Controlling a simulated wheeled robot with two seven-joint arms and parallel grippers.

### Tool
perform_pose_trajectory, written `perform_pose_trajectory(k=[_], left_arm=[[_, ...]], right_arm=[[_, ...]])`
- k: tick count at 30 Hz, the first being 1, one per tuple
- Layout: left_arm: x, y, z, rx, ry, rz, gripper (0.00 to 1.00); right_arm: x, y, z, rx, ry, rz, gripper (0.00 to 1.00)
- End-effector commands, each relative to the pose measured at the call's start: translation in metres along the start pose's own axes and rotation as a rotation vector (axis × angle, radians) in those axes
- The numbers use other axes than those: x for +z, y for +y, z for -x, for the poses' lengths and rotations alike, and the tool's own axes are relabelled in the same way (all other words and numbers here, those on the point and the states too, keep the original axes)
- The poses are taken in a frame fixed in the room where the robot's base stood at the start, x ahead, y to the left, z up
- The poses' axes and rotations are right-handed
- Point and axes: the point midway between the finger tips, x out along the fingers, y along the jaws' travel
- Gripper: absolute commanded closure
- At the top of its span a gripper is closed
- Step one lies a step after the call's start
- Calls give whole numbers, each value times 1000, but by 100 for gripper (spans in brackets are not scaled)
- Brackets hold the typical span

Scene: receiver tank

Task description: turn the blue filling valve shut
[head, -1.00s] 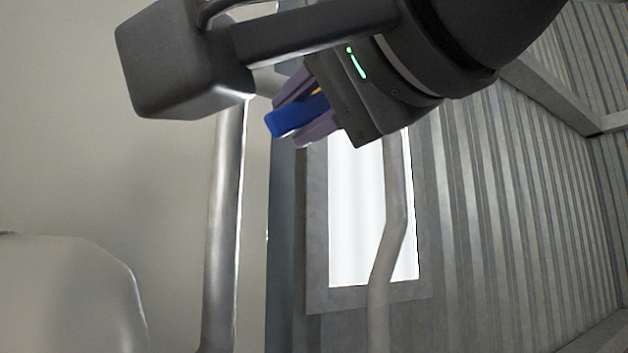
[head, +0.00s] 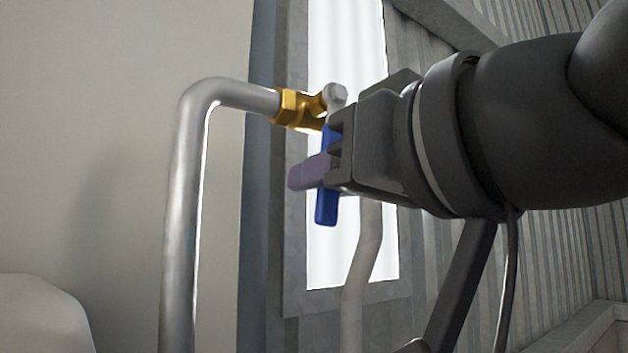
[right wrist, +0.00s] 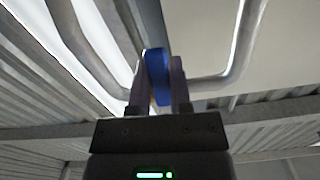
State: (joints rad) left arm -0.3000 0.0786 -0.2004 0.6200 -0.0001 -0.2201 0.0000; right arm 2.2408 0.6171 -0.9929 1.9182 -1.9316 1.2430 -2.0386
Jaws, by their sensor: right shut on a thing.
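The blue filling valve's handle (head: 326,208) hangs down below its brass body (head: 300,108) in the head view, roughly at a right angle to the short level pipe beside it. My right gripper (head: 310,173) comes in from the right and is shut on the blue handle, with its purple fingers around the handle's middle. In the right wrist view the blue handle (right wrist: 158,75) stands between the two fingers (right wrist: 162,90). The gripper hides part of the handle. My left gripper is not in view.
A grey metal pipe (head: 185,220) rises at the left and bends over to the valve. Another pipe (head: 358,265) runs down behind my gripper, before a bright window (head: 335,260). A pale rounded shape (head: 40,315) stands at lower left. Corrugated wall fills the right.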

Motion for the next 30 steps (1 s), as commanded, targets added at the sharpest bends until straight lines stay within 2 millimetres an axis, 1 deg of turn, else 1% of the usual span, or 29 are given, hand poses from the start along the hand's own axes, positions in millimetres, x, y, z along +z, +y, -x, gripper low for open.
perform_pose_trajectory(k=[9,25,26,27,29,30], left_arm=[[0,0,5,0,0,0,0],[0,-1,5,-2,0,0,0],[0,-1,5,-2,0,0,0],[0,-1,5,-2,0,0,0],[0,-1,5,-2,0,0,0],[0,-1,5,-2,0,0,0]], right_arm=[[0,0,0,2,0,103,100],[0,-1,0,2,2,122,100],[0,-1,0,2,2,122,71],[0,-1,0,2,2,122,63],[0,-1,0,2,2,122,50],[0,-1,0,2,1,122,42]])
